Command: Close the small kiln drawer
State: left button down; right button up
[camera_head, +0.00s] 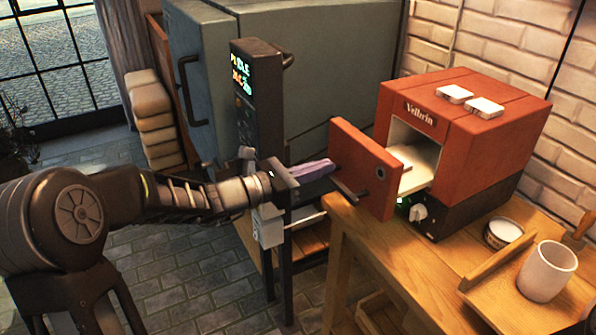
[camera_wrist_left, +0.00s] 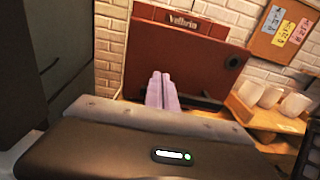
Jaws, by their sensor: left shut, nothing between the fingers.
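The small red kiln (camera_head: 475,130) stands on the wooden table. Its drawer is pulled out: the red front panel (camera_head: 362,150) stands away from the body, with the pale tray (camera_head: 418,172) showing behind it. A dark bar handle (camera_head: 343,185) sticks out from the panel. My left gripper (camera_head: 325,167) is shut and empty, its purple fingers pointing at the panel near the handle. In the left wrist view the fingers (camera_wrist_left: 161,82) overlap the red panel (camera_wrist_left: 150,55) and part of the handle (camera_wrist_left: 195,100); whether they touch is not clear. My right gripper is not in view.
Two white tiles (camera_head: 470,100) lie on the kiln's top. A white cup (camera_head: 547,270) and a small pot (camera_head: 502,233) stand on the table's right side. A large grey kiln (camera_head: 225,75) with a dark display panel (camera_head: 258,100) stands behind my left arm.

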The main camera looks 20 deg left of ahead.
pick_arm(q)
jog(key=shift+x, duration=1.3)
jog(key=shift+w+d, duration=0.1)
jog(key=b+x, duration=0.3)
jog(key=x, duration=1)
jog(key=shift+w+f, duration=0.1)
jog(key=shift+w, duration=0.05)
jog(key=shift+w+d, duration=0.1)
jog(key=shift+d, duration=0.1)
jog(key=shift+r, duration=0.35)
jog(key=shift+r, duration=0.1)
